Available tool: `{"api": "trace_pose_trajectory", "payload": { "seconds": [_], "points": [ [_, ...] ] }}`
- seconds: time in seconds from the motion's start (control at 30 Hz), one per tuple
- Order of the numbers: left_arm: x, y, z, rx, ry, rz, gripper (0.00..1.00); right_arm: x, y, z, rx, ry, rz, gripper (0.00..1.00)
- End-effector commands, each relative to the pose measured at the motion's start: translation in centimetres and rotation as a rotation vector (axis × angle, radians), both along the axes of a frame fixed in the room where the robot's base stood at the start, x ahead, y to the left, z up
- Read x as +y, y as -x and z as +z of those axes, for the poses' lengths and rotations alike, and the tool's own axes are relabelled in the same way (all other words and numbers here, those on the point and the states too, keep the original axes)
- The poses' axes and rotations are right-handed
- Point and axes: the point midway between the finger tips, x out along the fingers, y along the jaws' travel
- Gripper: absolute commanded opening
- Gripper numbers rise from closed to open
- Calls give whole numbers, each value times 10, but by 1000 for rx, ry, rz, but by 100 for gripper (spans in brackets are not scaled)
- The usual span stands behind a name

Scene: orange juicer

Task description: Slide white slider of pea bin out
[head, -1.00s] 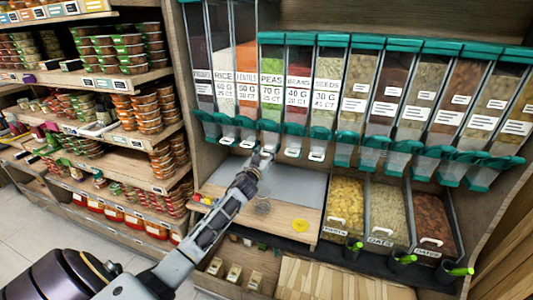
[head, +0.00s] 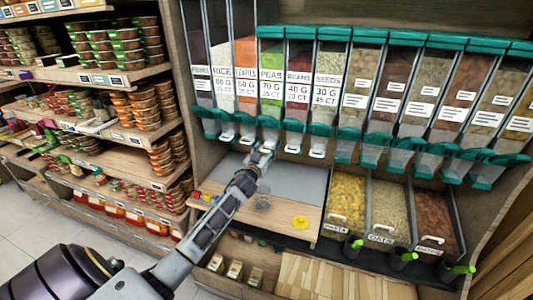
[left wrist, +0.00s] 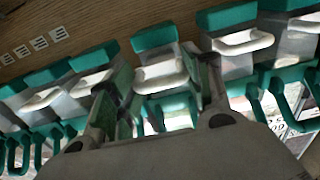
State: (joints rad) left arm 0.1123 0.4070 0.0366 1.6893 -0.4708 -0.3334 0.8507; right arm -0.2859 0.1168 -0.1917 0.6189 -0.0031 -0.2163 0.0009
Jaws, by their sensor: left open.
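The pea bin (head: 271,75) is the clear dispenser with green contents and a "PEAS" label in the head view. Its teal spout (head: 268,123) hangs below. My left gripper (head: 264,152) is at the bottom of this spout and hides most of its white slider. In the left wrist view, my left gripper (left wrist: 158,88) is open. One finger is on each side of a white slider (left wrist: 160,76) under a teal spout part (left wrist: 153,37). I cannot tell if the fingers touch it. My right gripper is not in view.
Neighbouring dispensers have similar white sliders close by, such as the beans one (head: 292,149) and the lentils one (head: 247,141). Open bins of pasta (head: 343,200) and oats (head: 388,210) stand to the right.

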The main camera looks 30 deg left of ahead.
Motion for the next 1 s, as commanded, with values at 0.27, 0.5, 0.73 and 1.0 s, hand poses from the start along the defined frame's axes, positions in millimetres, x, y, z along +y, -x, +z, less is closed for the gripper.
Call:
{"api": "trace_pose_trajectory", "payload": {
  "seconds": [0.27, 0.5, 0.73, 1.0],
  "points": [
    [-14, 26, -18, 25, 13, -10, 63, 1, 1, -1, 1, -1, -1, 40],
    [-16, 46, -14, 20, 8, -7, 63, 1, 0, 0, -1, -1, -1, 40],
    [-20, 66, -12, 18, 6, -6, 63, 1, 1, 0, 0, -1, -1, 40],
    [-24, 88, -12, 16, 6, -5, 63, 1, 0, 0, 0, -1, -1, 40]
  ]
}}
